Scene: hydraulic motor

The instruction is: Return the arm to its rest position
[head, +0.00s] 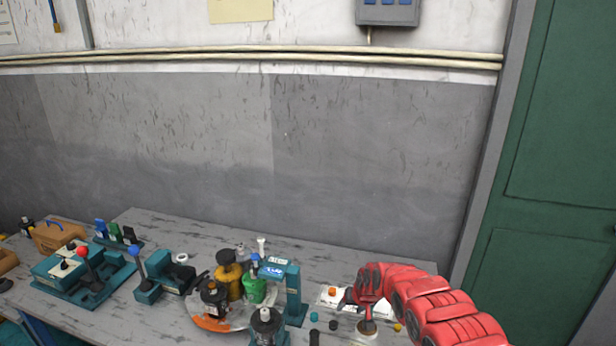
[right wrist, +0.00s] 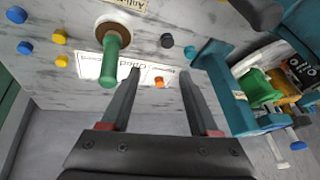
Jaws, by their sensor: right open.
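My right arm (head: 425,300), red and segmented, comes in from the right over the table. My right gripper (head: 352,298) is above the table's right part, over a white label sheet (head: 328,300). In the right wrist view the right gripper (right wrist: 160,73) has its two dark fingers spread wide apart, with nothing held between them. The white label sheet (right wrist: 92,66) and a small orange cap (right wrist: 159,82) show beyond the fingers. My left arm and gripper are not in view.
A green-handled stamp (right wrist: 110,62) stands near one finger. A teal press (right wrist: 228,95) stands on the other side. A round turntable (head: 205,323) with motor parts, lever fixtures (head: 85,268) and small caps (head: 333,325) are on the table (head: 340,262). A grey wall (head: 360,150) is behind.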

